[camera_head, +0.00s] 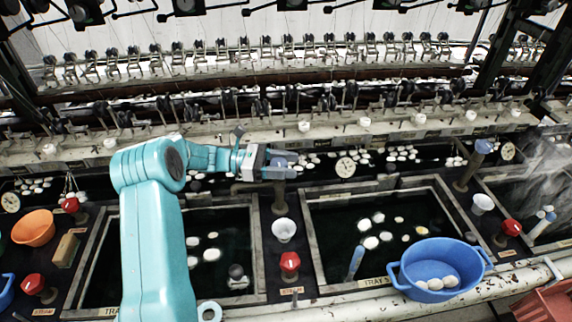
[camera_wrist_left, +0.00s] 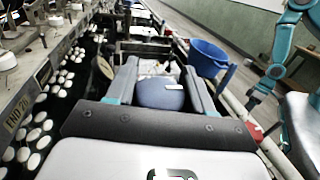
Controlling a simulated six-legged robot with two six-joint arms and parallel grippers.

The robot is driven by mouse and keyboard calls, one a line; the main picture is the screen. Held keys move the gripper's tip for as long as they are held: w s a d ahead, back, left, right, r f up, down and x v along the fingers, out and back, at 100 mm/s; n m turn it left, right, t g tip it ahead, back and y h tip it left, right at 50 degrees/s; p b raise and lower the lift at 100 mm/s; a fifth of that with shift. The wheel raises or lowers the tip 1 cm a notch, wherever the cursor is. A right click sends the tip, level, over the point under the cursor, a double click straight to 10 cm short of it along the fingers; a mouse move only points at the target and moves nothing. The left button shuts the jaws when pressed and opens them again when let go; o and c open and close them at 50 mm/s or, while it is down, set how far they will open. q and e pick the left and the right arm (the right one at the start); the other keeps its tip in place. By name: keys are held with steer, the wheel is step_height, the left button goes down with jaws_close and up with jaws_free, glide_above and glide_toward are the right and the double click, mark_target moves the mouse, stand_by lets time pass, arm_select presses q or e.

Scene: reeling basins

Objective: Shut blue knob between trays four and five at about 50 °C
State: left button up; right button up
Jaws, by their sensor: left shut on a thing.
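The blue knob (camera_wrist_left: 160,93) sits between the two fingers of my left gripper (camera_wrist_left: 165,88) in the left wrist view, with a finger along each side. My left gripper (camera_head: 280,165) is shut on it. In the head view the knob is mostly hidden by the fingers, on top of a post (camera_head: 280,200) between two trays. The tray right of the post (camera_head: 308,215) has a label that seems to read TRAY 5 (camera_head: 374,282). A round dial (camera_head: 345,167) stands behind it; its reading is too small to tell. My right gripper is not seen.
A red knob (camera_head: 290,262) and a white cup (camera_head: 284,230) stand in front of the post. A blue basin (camera_head: 440,255) with white cocoons sits at the front right. Another blue knob (camera_head: 484,146) is farther right. An orange bowl (camera_head: 34,227) is at the left.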

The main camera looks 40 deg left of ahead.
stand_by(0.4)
arm_select(q)
steer(key=o, duration=1)
steer(key=shift+c, duration=0.2)
steer(key=b+v, duration=0.3)
steer(key=v, duration=1.3)
steer(key=shift+a, duration=0.3)
steer(key=shift+w, duration=0.1)
